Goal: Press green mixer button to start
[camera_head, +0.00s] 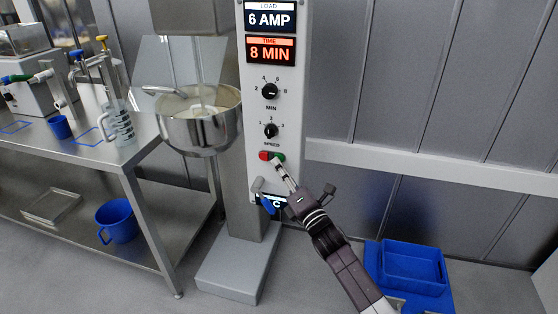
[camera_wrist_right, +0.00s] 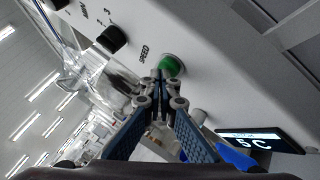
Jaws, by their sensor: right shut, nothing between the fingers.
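The green button (camera_head: 279,158) sits on the mixer's white control panel (camera_head: 289,110), just right of a red button (camera_head: 264,156) and below the speed knob. It shows large in the right wrist view (camera_wrist_right: 171,66). My right gripper (camera_head: 278,164) is shut and empty, with its fingertips at the green button. In the right wrist view the tips (camera_wrist_right: 157,76) overlap the button's lower left edge; I cannot tell whether they touch it. The mixer bowl (camera_head: 200,128) hangs left of the panel with pale contents and a tool in it. My left gripper is not in view.
Above the buttons are the speed knob (camera_head: 271,131), the minute knob (camera_head: 270,91) and a display reading 8 MIN (camera_head: 271,51). A steel table (camera_head: 75,150) stands left; a blue crate (camera_head: 412,266) is on the floor right.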

